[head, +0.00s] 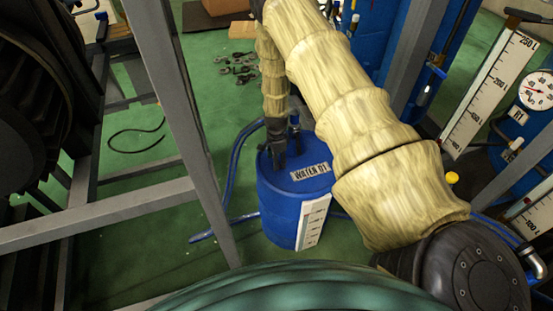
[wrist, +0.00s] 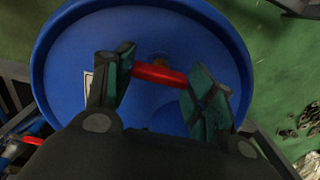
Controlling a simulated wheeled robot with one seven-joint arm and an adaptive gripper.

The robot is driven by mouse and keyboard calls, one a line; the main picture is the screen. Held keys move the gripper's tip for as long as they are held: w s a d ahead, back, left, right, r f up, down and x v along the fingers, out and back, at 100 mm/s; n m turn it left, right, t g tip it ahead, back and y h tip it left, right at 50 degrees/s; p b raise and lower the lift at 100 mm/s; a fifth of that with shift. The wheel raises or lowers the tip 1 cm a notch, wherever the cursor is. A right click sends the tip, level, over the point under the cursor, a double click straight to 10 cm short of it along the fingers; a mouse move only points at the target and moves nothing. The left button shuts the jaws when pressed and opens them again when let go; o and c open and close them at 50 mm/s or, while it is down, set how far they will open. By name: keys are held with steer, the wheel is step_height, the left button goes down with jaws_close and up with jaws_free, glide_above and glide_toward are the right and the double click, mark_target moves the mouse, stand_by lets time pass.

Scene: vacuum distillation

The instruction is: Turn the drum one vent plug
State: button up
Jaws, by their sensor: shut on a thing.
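The blue drum labelled WATER 01 (head: 277,208) stands upright on the green floor in the head view. Its round blue lid (wrist: 200,40) fills much of the wrist view. A red bar-shaped plug handle (wrist: 158,74) lies across the lid between the two fingers of my gripper (wrist: 160,82). My gripper is shut on this red handle, one finger at each end. A brownish round fitting shows partly behind the handle. In the head view my gripper (head: 277,150) points down onto the drum's top, and the plug is hidden there.
A grey metal frame post (head: 170,90) stands just left of the drum. Blue hoses (head: 229,165) run beside it on the floor. Gauged blue tanks (head: 535,125) stand at the right. Loose dark parts (head: 238,66) lie on the floor behind.

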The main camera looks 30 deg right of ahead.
steer(key=shift+n, duration=0.3)
steer(key=n+b, duration=0.2)
steer(key=n, duration=0.2)
steer(key=shift+f+n, duration=0.1)
steer(key=shift+n, duration=0.2)
steer(key=n+b, duration=0.2)
steer(key=n, duration=0.4)
steer(key=n+b, duration=0.1)
steer(key=n, duration=0.5)
steer(key=shift+n+b, duration=0.3)
steer(key=shift+b, duration=0.05)
steer(key=n, duration=0.5)
steer(key=shift+d+n+b, duration=0.1)
steer(key=shift+n+b, duration=0.2)
steer(key=shift+n, duration=0.3)
steer(key=o, duration=1)
